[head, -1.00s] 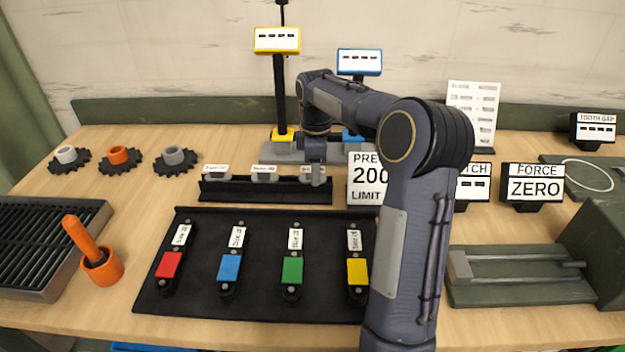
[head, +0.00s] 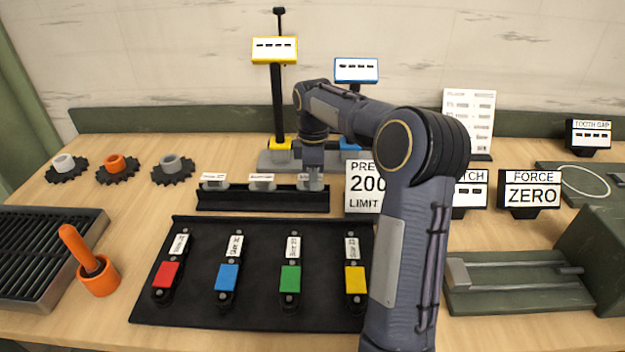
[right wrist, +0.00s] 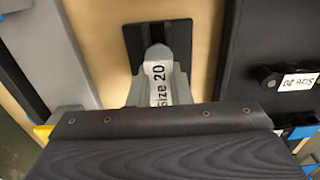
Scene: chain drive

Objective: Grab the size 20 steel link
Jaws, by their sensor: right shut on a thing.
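The size 20 steel link (right wrist: 158,75) is a grey piece with a white "Size 20" label, seen between my right gripper's fingers in the right wrist view. My right gripper (head: 311,184) is at the right end of the low black rack (head: 262,201) in the head view, and it is shut on this link. In the head view the gripper mostly covers the link. Two more grey labelled links, a left one (head: 214,181) and a middle one (head: 261,181), sit on the rack to the left. My left gripper is not in view.
A black mat (head: 200,312) in front holds links with red, blue, green and yellow blocks. The yellow-signed post (head: 278,100) and blue sign (head: 356,70) stand behind. A "PRE 200 LIMIT" sign (head: 364,186) is close on the right. Sprockets (head: 116,168) lie left.

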